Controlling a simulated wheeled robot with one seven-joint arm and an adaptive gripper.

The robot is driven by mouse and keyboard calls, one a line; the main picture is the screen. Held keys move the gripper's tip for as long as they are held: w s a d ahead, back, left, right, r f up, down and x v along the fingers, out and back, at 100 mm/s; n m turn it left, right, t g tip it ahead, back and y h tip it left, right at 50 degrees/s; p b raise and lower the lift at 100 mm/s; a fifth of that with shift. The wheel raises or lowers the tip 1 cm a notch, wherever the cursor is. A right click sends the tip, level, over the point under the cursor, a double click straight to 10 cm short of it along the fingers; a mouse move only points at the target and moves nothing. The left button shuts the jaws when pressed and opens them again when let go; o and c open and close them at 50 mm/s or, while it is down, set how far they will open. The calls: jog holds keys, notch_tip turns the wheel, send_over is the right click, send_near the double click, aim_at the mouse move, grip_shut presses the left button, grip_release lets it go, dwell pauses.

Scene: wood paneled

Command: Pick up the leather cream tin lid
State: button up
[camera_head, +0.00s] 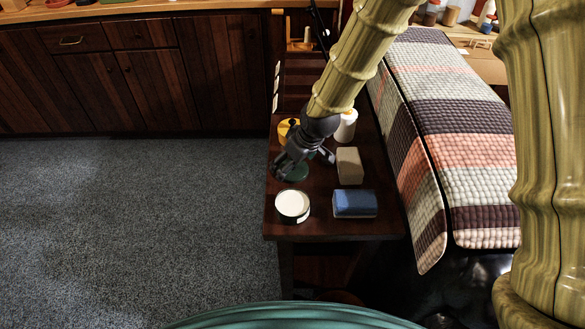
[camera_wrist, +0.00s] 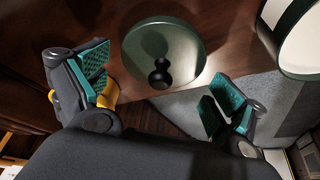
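The leather cream tin lid (camera_wrist: 185,45) is a round dark green disc with a black knob (camera_wrist: 160,74) on top, in the upper middle of the wrist view. In the head view, the lid (camera_head: 298,174) shows partly behind my gripper, on the small dark wood table (camera_head: 318,222). My gripper (camera_wrist: 160,92) is open, with one teal-padded finger on each side of the knob in the picture. In the head view my gripper (camera_head: 303,164) is low over the lid. It holds nothing; contact with the lid cannot be told.
An open round tin with white contents (camera_head: 292,204) stands just in front of the lid. A blue block (camera_head: 354,204), a beige block (camera_head: 349,165), a white bottle (camera_head: 346,126) and a yellow item (camera_head: 284,128) are close by. A bench with a striped cover (camera_head: 440,120) borders the right.

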jog(key=c, duration=0.7)
jog(key=shift+s, duration=0.1)
jog(key=shift+c, duration=1)
